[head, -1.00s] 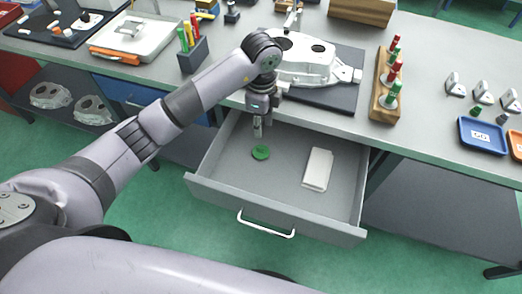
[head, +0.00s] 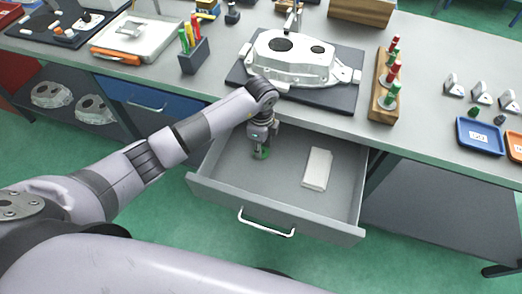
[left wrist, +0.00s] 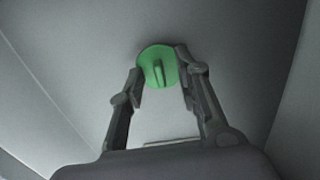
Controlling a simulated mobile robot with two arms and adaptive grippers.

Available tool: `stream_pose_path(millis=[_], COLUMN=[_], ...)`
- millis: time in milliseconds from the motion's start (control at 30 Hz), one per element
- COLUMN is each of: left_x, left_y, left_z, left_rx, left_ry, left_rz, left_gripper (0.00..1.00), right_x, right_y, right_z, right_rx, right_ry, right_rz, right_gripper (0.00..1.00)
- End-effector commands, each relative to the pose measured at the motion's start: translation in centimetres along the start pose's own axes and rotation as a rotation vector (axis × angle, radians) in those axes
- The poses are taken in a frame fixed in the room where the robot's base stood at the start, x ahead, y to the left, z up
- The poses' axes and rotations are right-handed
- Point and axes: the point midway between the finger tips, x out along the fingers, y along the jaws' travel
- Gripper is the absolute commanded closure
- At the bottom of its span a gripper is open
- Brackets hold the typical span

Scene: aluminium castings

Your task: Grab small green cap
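The small green cap (head: 264,153) lies on the floor of the open grey drawer (head: 217,192), in its back left part. In the left wrist view the cap (left wrist: 158,67) is a round green disc with a raised ridge across its middle. My left gripper (head: 259,153) points down into the drawer at the cap and partly hides it in the head view. In the left wrist view its two fingers (left wrist: 157,80) are apart, one on each side of the cap's near part. I cannot tell whether they touch it. My right gripper is not in view.
A white box-like block (head: 318,168) lies in the drawer to the right of the cap. The drawer walls stand around my gripper. Above, the bench carries a casting on a dark mat (head: 343,97) and a wooden rack (head: 377,103) of gauges.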

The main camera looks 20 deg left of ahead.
Motion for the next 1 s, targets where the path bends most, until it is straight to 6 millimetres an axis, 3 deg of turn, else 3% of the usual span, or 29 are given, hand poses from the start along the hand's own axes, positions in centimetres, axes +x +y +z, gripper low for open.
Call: stream_pose_path(millis=[67, 533, 1000], left_x=[0.0, 0.0, -1.0], left_y=[0.0, 0.0, -0.1], left_z=[0.0, 0.0, 0.0], left_rx=[0.0, -0.001, -0.001], left_ry=[0.0, 0.0, 0.0], left_rz=[0.0, 0.0, -0.001], left_gripper=[0.69, 1.0, 1.0], right_x=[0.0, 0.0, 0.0], right_y=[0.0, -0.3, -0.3], right_z=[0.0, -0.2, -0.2], right_rx=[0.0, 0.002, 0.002], right_ry=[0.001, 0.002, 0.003], right_rz=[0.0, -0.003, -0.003], right_gripper=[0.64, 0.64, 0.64])
